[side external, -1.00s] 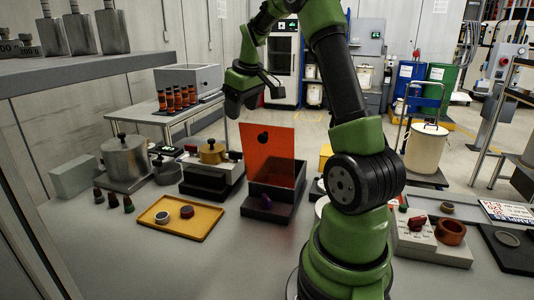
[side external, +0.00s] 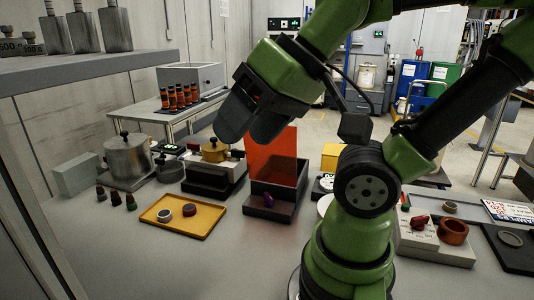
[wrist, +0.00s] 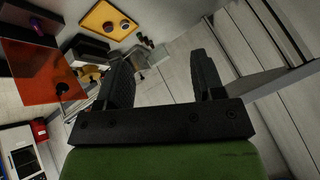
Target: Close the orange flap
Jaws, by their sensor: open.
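The orange flap (side external: 274,157) stands upright, open, at the back of a dark open-topped box (side external: 290,178) on the bench. The flap also shows in the wrist view (wrist: 40,72) at the left. A small purple piece (side external: 268,199) is at the front of the box. My gripper (side external: 250,130) is open and empty. In the side view it overlaps the flap's upper left part, hiding that corner. In the wrist view its fingers (wrist: 165,85) are spread apart, and the flap lies to their left, not between them.
A yellow tray (side external: 205,228) with two small round pieces lies to the left of the box. A dark stand with a brass pot (side external: 215,151) and a steel pot (side external: 127,158) are further left. A grey shelf (side external: 90,68) hangs at the upper left.

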